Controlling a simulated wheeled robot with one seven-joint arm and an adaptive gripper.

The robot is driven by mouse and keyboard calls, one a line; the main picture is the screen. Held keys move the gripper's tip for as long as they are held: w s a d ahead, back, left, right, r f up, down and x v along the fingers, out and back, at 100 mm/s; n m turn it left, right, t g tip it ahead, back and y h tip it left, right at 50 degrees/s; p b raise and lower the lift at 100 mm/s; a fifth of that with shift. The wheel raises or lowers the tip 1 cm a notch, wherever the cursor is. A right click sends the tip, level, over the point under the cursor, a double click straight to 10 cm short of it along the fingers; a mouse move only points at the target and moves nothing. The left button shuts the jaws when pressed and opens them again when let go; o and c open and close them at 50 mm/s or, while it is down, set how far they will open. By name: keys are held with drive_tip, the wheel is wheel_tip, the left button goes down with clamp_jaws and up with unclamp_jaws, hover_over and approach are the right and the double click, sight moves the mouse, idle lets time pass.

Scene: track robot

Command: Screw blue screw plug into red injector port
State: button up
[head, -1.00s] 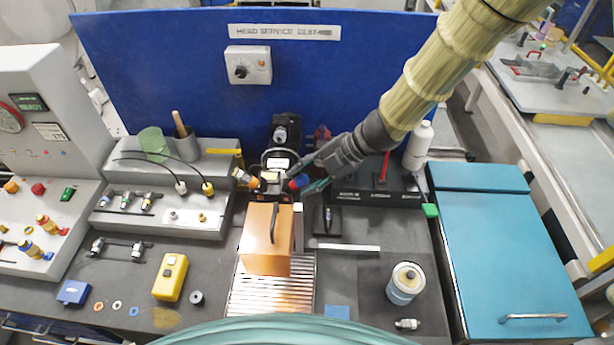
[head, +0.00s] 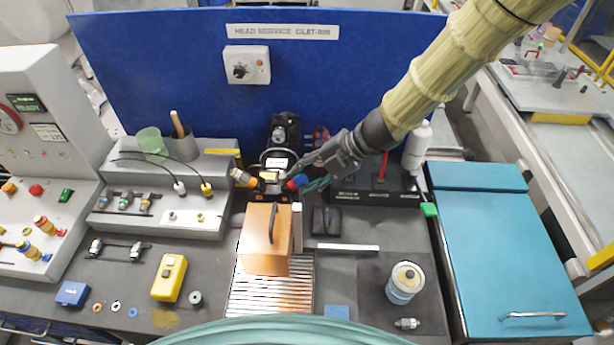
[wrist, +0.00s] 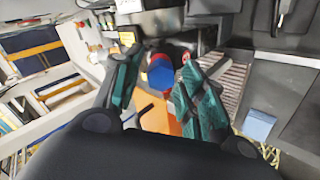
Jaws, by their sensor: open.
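The blue screw plug (wrist: 161,73) shows between my two fingers in the wrist view, with a red part (wrist: 186,56) close beside it, likely the red injector port. In the head view the blue plug (head: 300,181) and the red part (head: 291,185) sit side by side on the right of the dark machine head at the back of the bench. My gripper (wrist: 150,98) has its teal-padded fingers spread around the plug's sides, with gaps visible. How far the plug sits in the port cannot be told. In the head view my gripper (head: 316,183) comes in from the right.
An orange box with a handle (head: 265,240) stands just in front of the machine, on a slatted metal grate (head: 270,296). A dark rack (head: 375,190) and a white bottle (head: 417,148) stand to the right. A sloped fittings stand (head: 165,215) is at left.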

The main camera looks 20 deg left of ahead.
drive_tip(key=n, duration=0.3)
drive_tip(key=shift+d, duration=0.1)
drive_tip(key=n+b, duration=0.1)
drive_tip(key=n, duration=0.5)
drive_tip(key=shift+w, duration=0.1)
drive_tip(key=shift+n+b, duration=0.35)
drive_tip(key=shift+n, duration=0.45)
drive_tip(key=n+b, duration=0.1)
drive_tip(key=n, duration=0.2)
drive_tip(key=shift+f, duration=0.1)
drive_tip(key=n+b, duration=0.1)
drive_tip(key=n, duration=0.2)
drive_tip(key=shift+n, duration=0.4)
drive_tip(key=n+b, duration=0.1)
drive_tip(key=n, duration=0.4)
drive_tip(key=shift+b, duration=0.3)
